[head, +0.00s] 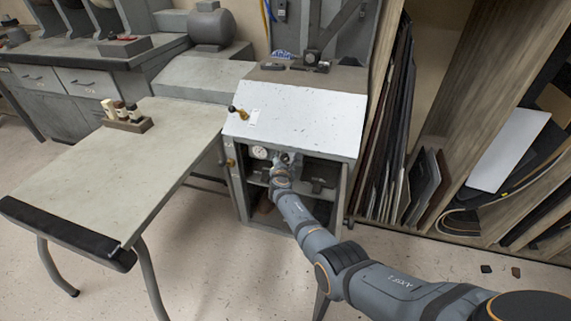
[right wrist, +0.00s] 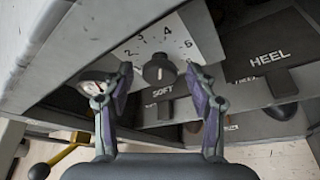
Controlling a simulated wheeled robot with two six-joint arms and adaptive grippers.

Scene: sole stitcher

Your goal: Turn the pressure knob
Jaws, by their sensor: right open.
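The pressure knob (right wrist: 159,70) is black and round with a small light mark, and it sits on a pale dial plate (right wrist: 200,30) with printed numbers around it. In the right wrist view, my right gripper (right wrist: 159,73) is open, with one finger on each side of the knob. I cannot tell whether either finger touches it. In the head view, my right gripper (head: 284,159) is at the front of the grey machine, below its sloping white top, and hides the knob. My left gripper is not in view.
A round gauge (right wrist: 93,87) is left of the knob. Dark pedals, one labelled HEEL (right wrist: 270,57), lie to the right, and a SOFT label is below the knob. A table (head: 110,175) stands left; leather sheets (head: 385,130) are racked right.

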